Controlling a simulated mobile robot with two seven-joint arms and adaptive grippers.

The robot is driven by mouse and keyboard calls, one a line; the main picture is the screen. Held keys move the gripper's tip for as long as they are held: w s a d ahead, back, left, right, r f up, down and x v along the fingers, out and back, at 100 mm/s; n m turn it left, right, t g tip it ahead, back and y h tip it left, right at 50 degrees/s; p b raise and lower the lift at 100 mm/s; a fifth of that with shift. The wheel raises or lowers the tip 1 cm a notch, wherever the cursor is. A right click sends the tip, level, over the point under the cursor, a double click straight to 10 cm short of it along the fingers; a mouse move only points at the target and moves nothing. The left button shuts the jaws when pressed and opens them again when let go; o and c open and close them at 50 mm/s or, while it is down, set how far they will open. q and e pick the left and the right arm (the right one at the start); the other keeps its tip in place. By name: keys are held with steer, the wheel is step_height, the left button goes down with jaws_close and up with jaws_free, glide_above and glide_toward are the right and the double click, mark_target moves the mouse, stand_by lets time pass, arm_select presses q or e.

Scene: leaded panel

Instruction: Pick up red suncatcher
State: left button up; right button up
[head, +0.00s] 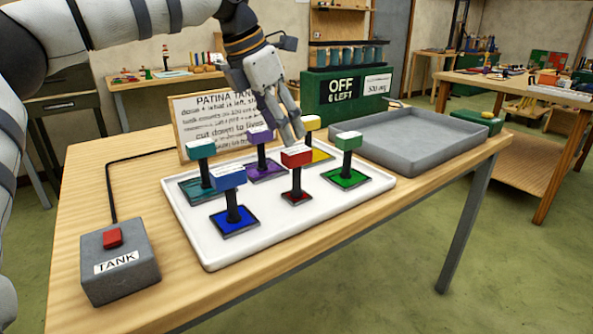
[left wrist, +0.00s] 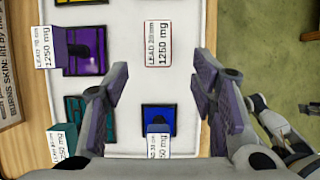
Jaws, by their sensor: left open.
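The red suncatcher (head: 297,157) stands upright on a white tray (head: 219,258), with a red block on a dark post and a small red base. In the left wrist view its red-edged top label (left wrist: 158,43) reads 1250 mg and hides the post and base. My left gripper (head: 291,130) is open, pointing down just above and behind the red block in the head view. In the left wrist view the gap between its fingers (left wrist: 160,80) is empty, with the red label ahead of it, roughly centred.
Blue (head: 230,178), teal (head: 200,149), purple (head: 260,135), yellow (head: 312,123) and green (head: 349,141) suncatchers stand close around it. A text board (head: 205,107), empty grey tray (head: 433,155), green display reading OFF (head: 340,86) and TANK switch box (head: 118,262) share the table.

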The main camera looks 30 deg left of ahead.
mark_target(295, 150)
arm_select(q)
steer(key=x, duration=0.8)
steer(key=shift+w+f+b, duration=0.2)
steer(key=shift+w+b, duration=0.1)
steer(key=shift+w, duration=0.1)
steer(key=shift+r, duration=0.1)
jaws_close()
